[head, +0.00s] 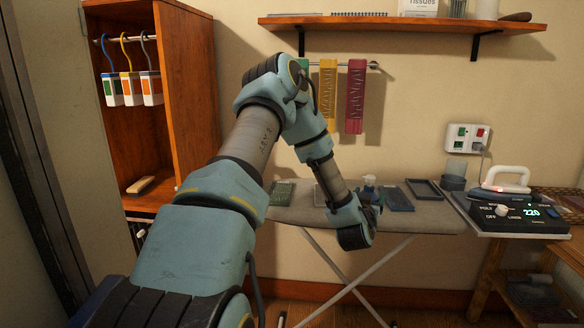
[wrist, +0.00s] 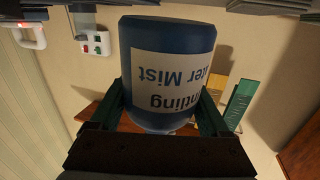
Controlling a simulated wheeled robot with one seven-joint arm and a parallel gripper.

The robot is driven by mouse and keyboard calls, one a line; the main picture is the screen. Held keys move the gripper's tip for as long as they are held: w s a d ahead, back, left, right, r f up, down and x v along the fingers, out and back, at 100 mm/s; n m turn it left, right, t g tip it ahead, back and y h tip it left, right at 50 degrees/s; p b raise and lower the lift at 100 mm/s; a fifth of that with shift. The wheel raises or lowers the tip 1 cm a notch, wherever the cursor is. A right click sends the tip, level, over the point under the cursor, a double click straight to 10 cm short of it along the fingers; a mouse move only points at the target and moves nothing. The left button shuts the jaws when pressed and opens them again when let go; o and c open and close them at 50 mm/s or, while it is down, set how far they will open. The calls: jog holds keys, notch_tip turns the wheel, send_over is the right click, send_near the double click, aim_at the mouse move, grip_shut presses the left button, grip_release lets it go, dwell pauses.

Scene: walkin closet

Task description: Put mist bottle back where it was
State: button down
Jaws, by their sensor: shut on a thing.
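The mist bottle (wrist: 168,70) is dark blue with a white label whose text reads upside down in the wrist view. My gripper (wrist: 163,118) is shut on it, with one dark green finger on each side of its body. In the head view, my wrist hangs over the ironing board (head: 414,220) and hides most of the bottle and the fingers. A small pale blue and white piece (head: 369,181) shows just above my wrist, likely the bottle's spray top. I cannot tell whether the bottle touches the board.
A blue tray (head: 397,199), a dark tray (head: 424,189) and a green piece (head: 282,193) lie on the board. A grey cup (head: 453,176) and an iron (head: 506,179) on its control station (head: 518,217) are at right. A wooden cabinet (head: 190,90) stands left; a shelf (head: 400,24) hangs above.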

jog(key=a+n+t+y, duration=0.1)
jog(key=a+n+y, duration=0.3)
jog(key=a, duration=2.9)
jog(key=y, duration=0.2)
jog(key=shift+w+f+n+t+y, duration=0.25)
jog(key=shift+f+n+t+y, duration=0.05)
jog(key=shift+n+t+y, duration=0.1)
jog(key=shift+d, duration=0.1)
